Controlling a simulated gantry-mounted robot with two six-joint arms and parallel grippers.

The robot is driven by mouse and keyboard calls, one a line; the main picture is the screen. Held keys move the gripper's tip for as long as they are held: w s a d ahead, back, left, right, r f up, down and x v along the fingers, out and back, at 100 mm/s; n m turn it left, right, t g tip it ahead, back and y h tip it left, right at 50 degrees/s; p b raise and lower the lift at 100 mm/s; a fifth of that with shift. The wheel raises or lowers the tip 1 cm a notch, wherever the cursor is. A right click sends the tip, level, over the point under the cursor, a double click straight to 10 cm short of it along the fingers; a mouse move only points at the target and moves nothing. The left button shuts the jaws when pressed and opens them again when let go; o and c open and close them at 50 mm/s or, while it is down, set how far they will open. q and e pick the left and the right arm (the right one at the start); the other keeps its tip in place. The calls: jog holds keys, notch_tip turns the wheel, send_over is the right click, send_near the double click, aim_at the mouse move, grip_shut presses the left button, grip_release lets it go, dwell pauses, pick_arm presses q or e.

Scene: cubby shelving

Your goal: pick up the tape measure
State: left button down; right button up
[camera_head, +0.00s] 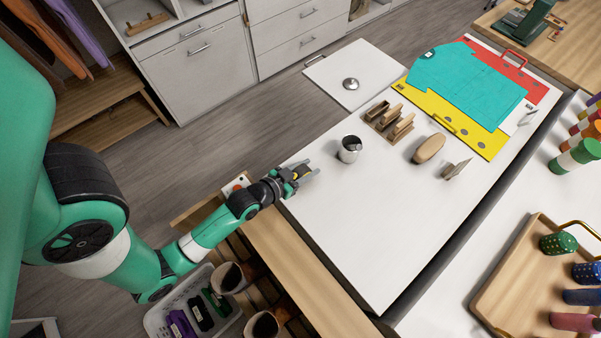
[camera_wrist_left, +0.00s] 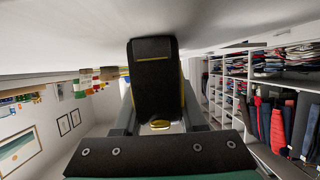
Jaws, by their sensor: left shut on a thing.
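The tape measure is a black block with yellow edges; it fills the middle of the left wrist view (camera_wrist_left: 153,85), between the two grey fingers. My left gripper (camera_head: 302,172) is shut on it, over the near left edge of the white table. In the head view the gripper mostly covers the tape measure, and only small dark and yellow patches show there. I cannot tell from the head view how high it is above the tabletop. My right gripper is not in either view.
A metal cup (camera_head: 349,149) stands just beyond the gripper on the white table (camera_head: 375,225). A wooden rack (camera_head: 390,122), a brush (camera_head: 429,148) and a teal shirt (camera_head: 465,85) lie farther right. A white basket (camera_head: 158,322) sits below my arm. The table's front middle is clear.

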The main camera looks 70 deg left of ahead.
pick_arm(q)
jog(key=shift+r+p, duration=0.3)
jog(key=shift+r, duration=0.2)
notch_tip(320, 180, up, 3)
jog(key=shift+f+p, duration=0.1)
jog(key=shift+p, duration=0.6)
jog(key=d+r+p, duration=0.9)
jog(key=d+p, duration=0.4)
jog(key=d, duration=0.1)
jog(key=shift+s+r, duration=0.15)
